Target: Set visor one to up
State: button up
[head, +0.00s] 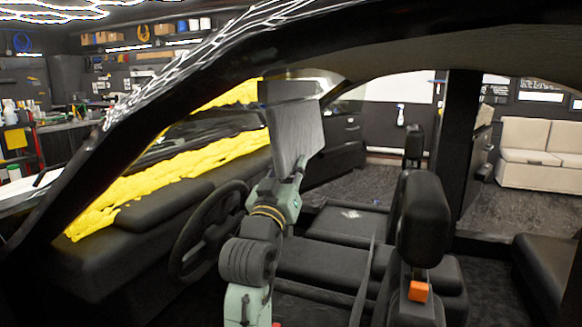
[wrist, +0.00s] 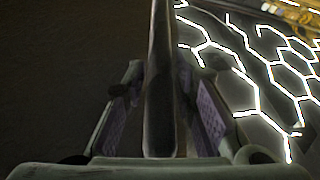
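The visor (head: 296,133) is a grey flat panel hanging down at the top of the windshield, slightly tilted, in the middle of the head view. In the wrist view the visor (wrist: 161,75) appears edge-on as a thin dark strip running up from my gripper. My gripper (head: 295,172) reaches up from below to the visor's lower part; its fingertips are hard to make out there. In the wrist view my gripper (wrist: 163,108) is open, with one padded finger on each side of the visor. Narrow dark gaps show between the pads and the panel.
The steering wheel (head: 208,230) stands left of my arm. The black seat headrest (head: 424,219) is at right. The dark car frame arches overhead. A dark block (head: 286,91) sits just above the visor. Yellow material (head: 165,176) lies along the windshield base.

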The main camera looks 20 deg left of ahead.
grip_shut()
dwell(0.3)
dwell(0.4)
